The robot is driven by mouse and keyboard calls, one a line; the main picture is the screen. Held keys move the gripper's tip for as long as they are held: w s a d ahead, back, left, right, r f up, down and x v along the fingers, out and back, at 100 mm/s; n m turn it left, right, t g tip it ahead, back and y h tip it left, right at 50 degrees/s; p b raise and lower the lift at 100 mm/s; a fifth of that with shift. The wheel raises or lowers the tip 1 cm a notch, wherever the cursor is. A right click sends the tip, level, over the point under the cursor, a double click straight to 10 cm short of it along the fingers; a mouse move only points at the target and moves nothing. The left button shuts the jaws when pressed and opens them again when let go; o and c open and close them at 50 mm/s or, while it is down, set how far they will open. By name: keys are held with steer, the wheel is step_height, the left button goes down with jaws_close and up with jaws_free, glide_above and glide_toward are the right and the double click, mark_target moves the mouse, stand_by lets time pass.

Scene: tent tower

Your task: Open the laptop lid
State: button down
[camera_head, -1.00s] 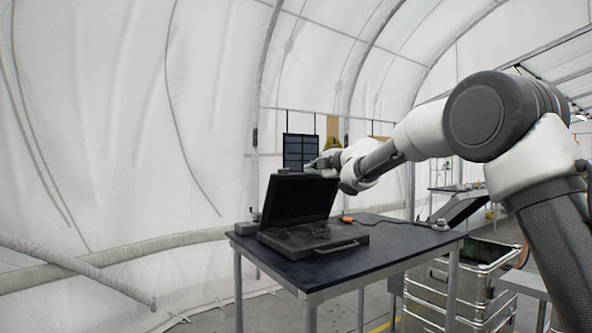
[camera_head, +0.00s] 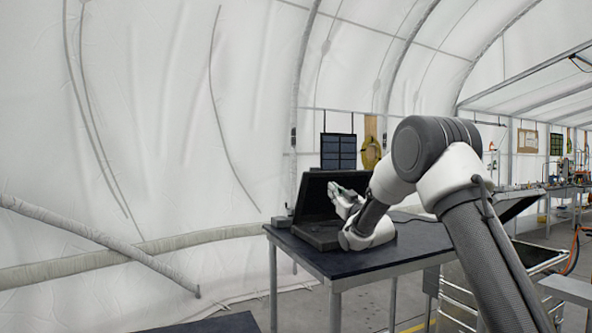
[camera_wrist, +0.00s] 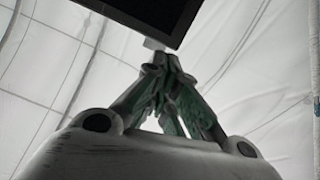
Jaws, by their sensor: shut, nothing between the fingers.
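The black laptop (camera_head: 312,240) stands on the dark table with its base flat. Its lid (camera_head: 313,190) is raised, about upright, with the dark screen side showing. My gripper (camera_head: 334,188) is in front of the lid's screen side, above the base. My arm covers the right part of the laptop. In the wrist view, the greenish fingers of my gripper (camera_wrist: 160,58) are together with nothing between them. A corner of the dark lid (camera_wrist: 150,12) shows just beyond the fingertips. Whether they touch it, I cannot tell.
The table (camera_head: 420,240) has bare top to the right of the laptop. A metal crate (camera_head: 455,300) stands to the right of it, partly behind my arm. The white tent wall (camera_head: 150,120) is behind and left. Another dark surface (camera_head: 215,325) shows at the bottom edge.

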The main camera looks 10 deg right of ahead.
steer(key=w+a+r+m+t, duration=0.1)
steer(key=w+a+r+m, duration=0.1)
steer(key=w+r, duration=0.6)
steer(key=w+a, duration=0.1)
steer(key=w, duration=0.2)
steer(key=shift+a, duration=0.35)
steer(key=shift+w, duration=0.1)
